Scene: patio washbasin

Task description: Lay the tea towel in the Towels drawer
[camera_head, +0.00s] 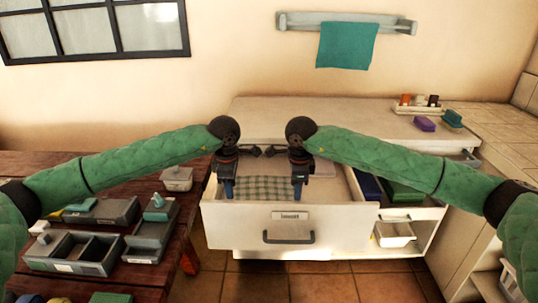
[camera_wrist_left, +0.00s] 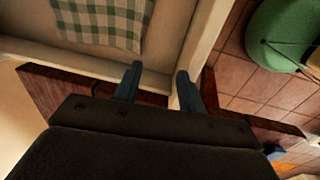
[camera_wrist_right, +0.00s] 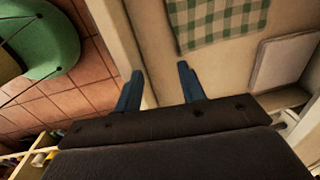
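The tea towel (camera_head: 258,188), a green and white checked cloth, lies flat inside the open drawer (camera_head: 242,232). The drawer front has a handle and a small label too small to read. The towel also shows in the left wrist view (camera_wrist_left: 105,18) and the right wrist view (camera_wrist_right: 222,22). My left gripper (camera_head: 228,190) is open and empty, pointing down near the drawer's left front corner. My right gripper (camera_head: 297,190) is open and empty near the front wall, right of the towel. Neither gripper's fingers hold the cloth. The grippers hide the towel's side edges.
A pale flat item (camera_wrist_right: 285,60) lies in the drawer beside the towel. A teal towel (camera_head: 346,45) hangs on a wall rail. Grey trays (camera_head: 75,252) stand on the wooden table at left. A white bin (camera_head: 394,235) sits on the shelf right of the drawer.

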